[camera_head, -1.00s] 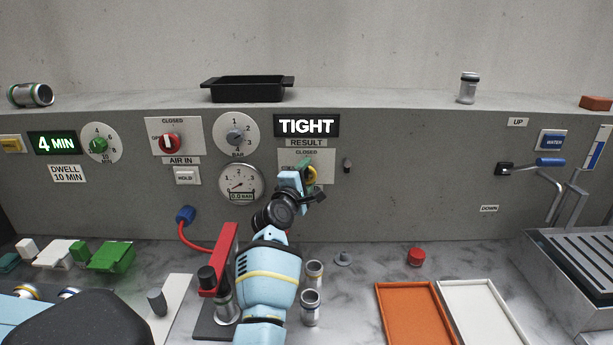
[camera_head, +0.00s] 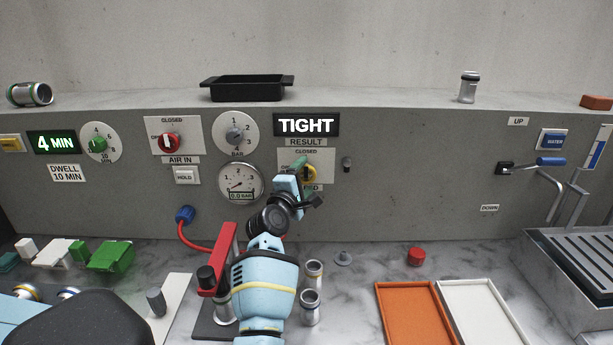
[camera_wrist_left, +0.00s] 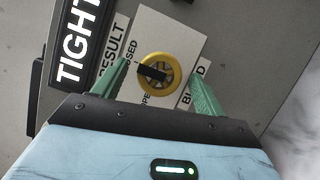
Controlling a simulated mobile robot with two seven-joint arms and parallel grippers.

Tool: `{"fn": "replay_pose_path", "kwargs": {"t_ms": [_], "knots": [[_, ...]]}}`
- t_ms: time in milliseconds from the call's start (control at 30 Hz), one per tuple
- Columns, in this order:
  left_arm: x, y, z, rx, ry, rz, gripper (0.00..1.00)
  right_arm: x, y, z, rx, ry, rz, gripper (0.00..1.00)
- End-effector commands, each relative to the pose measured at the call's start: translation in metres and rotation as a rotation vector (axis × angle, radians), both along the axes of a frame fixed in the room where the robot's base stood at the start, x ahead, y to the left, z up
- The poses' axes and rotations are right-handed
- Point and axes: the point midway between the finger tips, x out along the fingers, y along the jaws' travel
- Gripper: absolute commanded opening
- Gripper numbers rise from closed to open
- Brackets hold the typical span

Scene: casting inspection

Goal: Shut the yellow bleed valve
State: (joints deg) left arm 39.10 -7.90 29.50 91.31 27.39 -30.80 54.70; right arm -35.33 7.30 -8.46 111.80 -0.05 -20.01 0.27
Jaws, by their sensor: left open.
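The yellow bleed valve (camera_head: 311,174) is a round knob on a white plate under the RESULT sign, partly hidden by my gripper. In the left wrist view, the valve (camera_wrist_left: 170,84) has a black bar reaching from its middle toward the CLOSED-lettered side of the plate. My left gripper (camera_head: 302,170) is at the valve. Its green fingers are spread on either side of the knob in the left wrist view (camera_wrist_left: 160,69), with gaps visible, so it is open and holds nothing. My right gripper is not in view.
The display (camera_head: 306,125) above reads TIGHT. A pressure gauge (camera_head: 240,184) reading 0.0 BAR is left of the valve. A red clamp stand (camera_head: 226,256) and small metal cans (camera_head: 310,307) stand close to my left arm. An orange tray (camera_head: 412,315) lies right.

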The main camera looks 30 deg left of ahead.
Motion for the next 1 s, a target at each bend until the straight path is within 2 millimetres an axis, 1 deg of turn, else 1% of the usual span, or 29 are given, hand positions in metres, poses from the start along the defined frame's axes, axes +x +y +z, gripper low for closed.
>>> {"fn": "replay_pose_path", "kwargs": {"t_ms": [33,200,400,567,1000], "knots": [[-0.007,-0.001,-0.003,0.000,0.002,0.002,0.72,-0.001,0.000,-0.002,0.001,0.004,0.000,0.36],[-0.031,-0.005,-0.003,0.001,0.001,0.002,0.72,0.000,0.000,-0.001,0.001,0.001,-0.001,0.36],[-0.050,-0.008,-0.005,0.000,0.001,0.001,0.72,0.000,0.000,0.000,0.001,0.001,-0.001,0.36],[-0.056,-0.009,-0.005,0.000,0.001,0.000,0.72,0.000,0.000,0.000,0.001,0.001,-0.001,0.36],[-0.056,-0.009,-0.004,0.000,0.001,0.000,0.72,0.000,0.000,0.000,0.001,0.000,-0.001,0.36]]}}
